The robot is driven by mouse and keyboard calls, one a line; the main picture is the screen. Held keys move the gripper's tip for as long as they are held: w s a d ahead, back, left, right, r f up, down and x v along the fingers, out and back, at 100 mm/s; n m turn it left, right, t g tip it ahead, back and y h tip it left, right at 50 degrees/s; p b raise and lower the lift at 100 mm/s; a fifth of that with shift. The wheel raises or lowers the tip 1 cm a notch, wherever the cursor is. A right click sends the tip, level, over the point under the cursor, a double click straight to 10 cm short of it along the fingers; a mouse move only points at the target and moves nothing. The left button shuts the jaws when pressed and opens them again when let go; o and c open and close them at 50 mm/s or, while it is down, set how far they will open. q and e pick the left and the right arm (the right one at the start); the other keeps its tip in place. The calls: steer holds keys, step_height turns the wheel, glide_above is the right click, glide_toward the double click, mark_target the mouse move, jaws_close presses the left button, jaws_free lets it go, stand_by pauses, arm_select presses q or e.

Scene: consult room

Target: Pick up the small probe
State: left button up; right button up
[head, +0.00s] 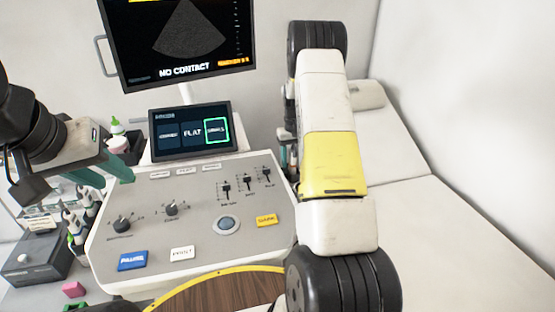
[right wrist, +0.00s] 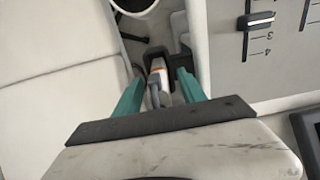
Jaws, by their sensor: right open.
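A small probe (right wrist: 157,75), pale with an orange band and a grey lower part, sits in a dark holder (right wrist: 181,52) beside the console in the right wrist view. My right gripper (right wrist: 160,79) is open, with one teal finger on each side of the probe; I cannot tell whether they touch it. In the head view my right arm mostly hides this gripper and the probe. My left gripper (head: 112,168) is over the console's left edge, its teal fingers seen from the side; its opening is unclear.
The ultrasound console (head: 200,225) has sliders, knobs and buttons, with a small screen (head: 191,131) and a large monitor (head: 180,40) reading "NO CONTACT". More probes (head: 77,228) stand at the left by a grey box (head: 38,262). A white couch (head: 440,240) lies at the right.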

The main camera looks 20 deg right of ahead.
steer(key=shift+r, duration=0.1)
jaws_close()
